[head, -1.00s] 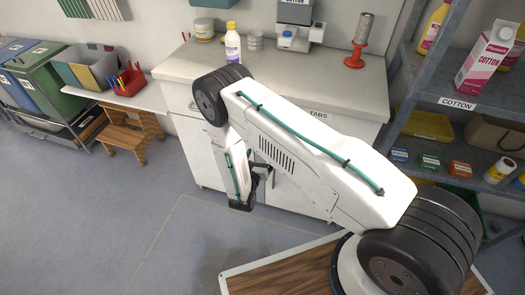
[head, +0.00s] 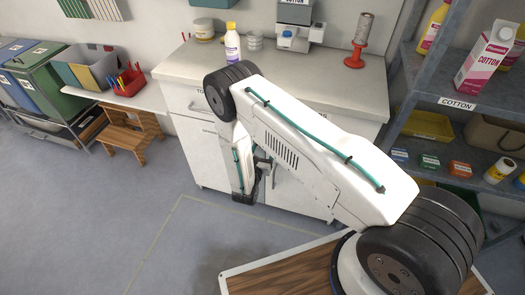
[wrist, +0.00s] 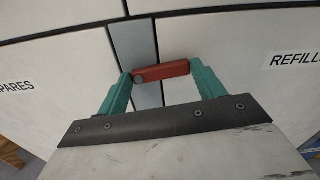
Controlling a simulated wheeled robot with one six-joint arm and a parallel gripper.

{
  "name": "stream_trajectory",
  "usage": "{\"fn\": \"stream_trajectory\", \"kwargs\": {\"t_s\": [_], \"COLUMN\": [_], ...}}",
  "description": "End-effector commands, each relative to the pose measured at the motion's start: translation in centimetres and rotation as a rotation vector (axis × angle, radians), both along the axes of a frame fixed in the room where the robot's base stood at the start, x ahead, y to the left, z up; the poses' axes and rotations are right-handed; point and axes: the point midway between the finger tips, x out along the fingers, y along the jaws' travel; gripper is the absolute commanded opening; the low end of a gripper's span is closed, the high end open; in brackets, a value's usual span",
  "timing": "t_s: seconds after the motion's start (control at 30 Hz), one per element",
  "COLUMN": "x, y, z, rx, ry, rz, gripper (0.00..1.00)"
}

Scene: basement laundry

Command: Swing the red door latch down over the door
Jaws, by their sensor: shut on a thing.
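The red door latch (wrist: 165,71) is in the wrist view, a short bar with a dark round pivot near its left end. It lies nearly level in that picture, its right end slightly higher, reaching from the grey strip (wrist: 136,45) between the two doors onto the right door (wrist: 235,55). My gripper (wrist: 160,74) has its green fingers at the latch's two ends and is shut on it. In the head view my arm hides the latch, and my dark wrist shows low before the cabinet front.
The left door (wrist: 60,65) reads "SPARES" in part, the right one "REFILLS". The white cabinet's worktop (head: 185,68) carries a purple-labelled bottle (head: 232,42) and a red spool stand (head: 355,58). Grey shelving (head: 405,90) stands at the right.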

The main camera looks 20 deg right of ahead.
Motion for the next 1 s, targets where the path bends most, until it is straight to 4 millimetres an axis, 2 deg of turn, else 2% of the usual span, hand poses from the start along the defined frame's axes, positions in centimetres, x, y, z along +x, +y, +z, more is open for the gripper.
{"fn": "stream_trajectory", "kwargs": {"t_s": [0.2, 0.47, 0.5, 0.57, 0.87, 1.0], "x": [0.0, 0.0, 0.0, 0.0, -0.2, -1.4], "y": [0.1, 0.1, 0.1, 0.1, 0.0, 1.0], "z": [-0.4, -0.4, -0.4, -0.4, -0.4, -0.4], "rx": [0.104, 0.11, 0.11, 0.11, 0.108, 0.107], "ry": [-0.075, -0.078, -0.078, -0.078, -0.078, -0.075], "rz": [0.002, 0.003, 0.003, 0.003, 0.001, 0.004], "gripper": [0.45, 0.45, 0.76, 0.9, 0.9, 0.9]}}
